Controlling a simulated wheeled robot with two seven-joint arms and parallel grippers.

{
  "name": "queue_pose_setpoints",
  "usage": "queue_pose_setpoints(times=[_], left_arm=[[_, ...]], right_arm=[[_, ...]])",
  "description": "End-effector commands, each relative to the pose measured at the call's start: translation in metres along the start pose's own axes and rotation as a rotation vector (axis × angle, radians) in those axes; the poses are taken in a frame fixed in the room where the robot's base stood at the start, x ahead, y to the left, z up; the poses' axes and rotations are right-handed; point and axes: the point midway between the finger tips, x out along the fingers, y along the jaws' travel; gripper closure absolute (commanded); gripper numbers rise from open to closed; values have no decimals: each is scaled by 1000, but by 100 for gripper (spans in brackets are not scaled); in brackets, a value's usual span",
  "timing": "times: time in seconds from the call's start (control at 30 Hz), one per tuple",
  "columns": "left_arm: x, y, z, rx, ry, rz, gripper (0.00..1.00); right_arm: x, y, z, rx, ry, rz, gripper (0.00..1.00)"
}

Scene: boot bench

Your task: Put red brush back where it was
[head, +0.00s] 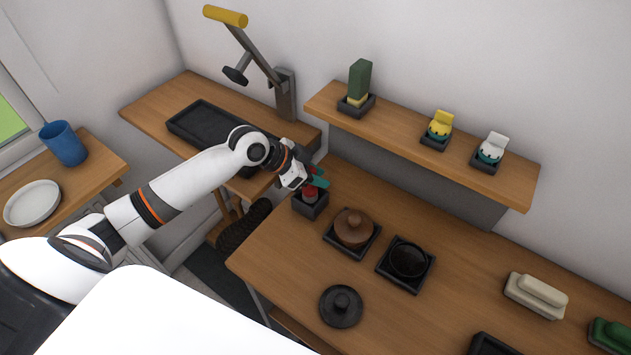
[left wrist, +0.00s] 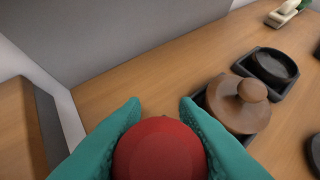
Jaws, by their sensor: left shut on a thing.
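The red brush (head: 310,194) is at the left end of the long bench, at the mouth of a small dark square holder (head: 312,209). My left gripper (head: 316,180), with teal fingers, is shut on it from above. In the left wrist view the rounded red top of the brush (left wrist: 160,152) sits between the two teal fingers. The holder is hidden in that view. The gripper covers part of the brush in the head view, so I cannot tell whether the brush rests on the holder's floor. My right gripper is not in view.
A brown lidded pot (head: 354,228) on a dark tray stands right beside the holder, with a black round dish (head: 408,259) beyond it. A shelf (head: 400,134) with several brushes in holders runs behind. A black disc with a knob (head: 341,306) lies in front.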

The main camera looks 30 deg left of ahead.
Motion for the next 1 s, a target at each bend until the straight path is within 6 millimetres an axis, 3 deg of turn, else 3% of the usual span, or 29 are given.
queue_pose_setpoints(times=[0.2,0.57,0.6,0.7,1.0], left_arm=[[20,0,-20,-3,2,-2,100],[24,0,-24,-1,1,-1,100],[23,0,-23,-1,1,0,66],[23,0,-23,-1,1,-1,51],[22,0,-22,-1,1,0,51]], right_arm=[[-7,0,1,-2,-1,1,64],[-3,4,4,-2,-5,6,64],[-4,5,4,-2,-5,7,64],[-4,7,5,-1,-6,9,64],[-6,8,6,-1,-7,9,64]])
